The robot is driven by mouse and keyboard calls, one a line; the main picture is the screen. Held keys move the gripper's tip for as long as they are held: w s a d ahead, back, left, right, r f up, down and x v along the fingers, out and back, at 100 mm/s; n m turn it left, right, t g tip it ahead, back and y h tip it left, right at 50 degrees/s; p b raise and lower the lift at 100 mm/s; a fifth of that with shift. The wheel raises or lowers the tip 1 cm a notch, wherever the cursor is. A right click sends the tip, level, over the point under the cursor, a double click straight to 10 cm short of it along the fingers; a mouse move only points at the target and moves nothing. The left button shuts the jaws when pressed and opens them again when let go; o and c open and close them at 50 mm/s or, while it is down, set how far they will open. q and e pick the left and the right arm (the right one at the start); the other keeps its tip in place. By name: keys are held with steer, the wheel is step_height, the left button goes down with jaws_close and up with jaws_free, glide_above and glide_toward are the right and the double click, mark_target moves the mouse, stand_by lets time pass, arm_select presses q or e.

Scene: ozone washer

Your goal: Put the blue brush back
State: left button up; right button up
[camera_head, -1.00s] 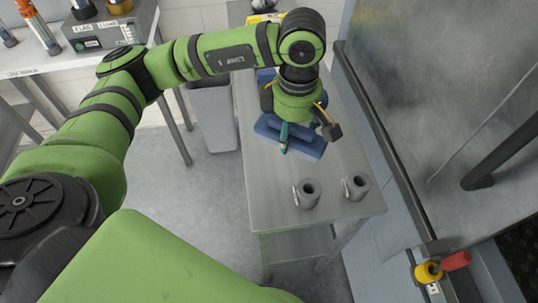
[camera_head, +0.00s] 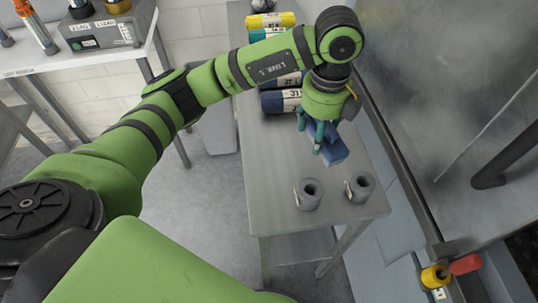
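The blue brush (camera_head: 333,157) is a blue block near the middle of the metal table (camera_head: 265,190). It sits under my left gripper (camera_head: 316,133), whose teal fingers are against it. My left gripper appears shut on the brush, and the brush is turned at an angle, seemingly lifted off the table top. Part of the brush is hidden behind the fingers. My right gripper is not in view.
Two grey cups (camera_head: 308,194) and (camera_head: 359,187) stand at the table's near end. Labelled rolls or bottles, one yellow (camera_head: 270,20) and one blue (camera_head: 281,101), lie at the far end. A metal panel (camera_head: 440,70) rises at right. A grey bin (camera_head: 216,130) stands left of the table.

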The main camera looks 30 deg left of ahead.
arm_select(q)
steer(key=shift+f+n, duration=0.1)
steer(key=shift+n, duration=0.8)
steer(key=p, duration=0.2)
glide_above(266, 157)
step_height(266, 157, down, 7)
steer(key=shift+r, duration=0.15)
steer(key=shift+f, duration=0.2)
step_height(266, 157, down, 3)
steer(key=shift+f+p, duration=0.15)
steer(key=shift+p, duration=0.5)
steer(key=shift+f, duration=0.25)
steer(key=shift+f, duration=0.25)
steer(key=o, duration=1)
